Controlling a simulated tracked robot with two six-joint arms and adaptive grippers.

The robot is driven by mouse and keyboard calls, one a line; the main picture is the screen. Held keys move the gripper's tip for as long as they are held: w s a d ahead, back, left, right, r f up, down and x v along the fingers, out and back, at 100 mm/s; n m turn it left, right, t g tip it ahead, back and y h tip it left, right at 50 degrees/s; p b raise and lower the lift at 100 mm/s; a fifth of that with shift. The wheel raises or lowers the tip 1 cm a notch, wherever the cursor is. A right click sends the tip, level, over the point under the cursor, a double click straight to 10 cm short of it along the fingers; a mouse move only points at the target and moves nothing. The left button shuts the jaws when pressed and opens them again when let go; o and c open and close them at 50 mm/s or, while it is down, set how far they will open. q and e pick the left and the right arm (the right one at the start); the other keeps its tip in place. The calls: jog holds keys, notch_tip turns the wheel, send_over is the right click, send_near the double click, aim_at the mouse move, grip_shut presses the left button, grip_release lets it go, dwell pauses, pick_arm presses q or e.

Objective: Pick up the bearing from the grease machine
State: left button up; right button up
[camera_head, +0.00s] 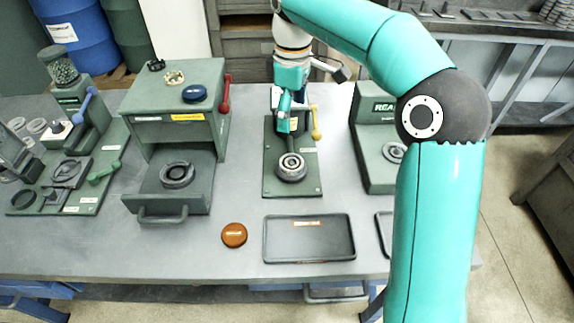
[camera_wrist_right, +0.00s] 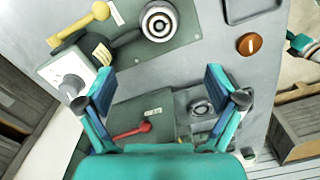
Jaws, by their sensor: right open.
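A silver ring-shaped bearing (camera_head: 291,165) sits in a round dark holder on the green base of the machine with a yellow lever (camera_head: 316,122), which I take as the grease machine (camera_head: 308,184). In the right wrist view the bearing (camera_wrist_right: 158,21) shows at the top, beyond the fingertips and apart from them. My right gripper (camera_wrist_right: 160,80) is open with nothing between its fingers. In the head view my right gripper (camera_head: 285,112) hangs over the rear of this machine, behind the bearing, hiding part of its body. My left gripper is not identifiable in either view.
Left of it stands a green machine (camera_head: 175,128) with a red lever and an open drawer holding a dark ring (camera_head: 177,175). A dark tray (camera_head: 309,256) and an orange disc (camera_head: 234,235) lie in front. Another green machine (camera_head: 375,160) stands right, partly behind my arm.

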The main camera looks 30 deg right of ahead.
send_over(291, 162)
jog(key=f, duration=0.6)
jog(key=a+f, duration=0.1)
jog(key=f, duration=0.3)
jog(key=shift+w+b, duration=0.1)
jog(key=shift+b, duration=0.3)
jog(key=f, duration=0.3)
jog(key=d+f, duration=0.1)
jog(key=shift+s+f+p, duration=0.15)
jog(key=shift+s+p, duration=0.15)
jog(key=shift+f, duration=0.45)
jog(key=shift+w, duration=0.1)
jog(key=c, duration=1.4)
jog(key=shift+r, duration=0.1)
jog(key=shift+c, duration=0.2)
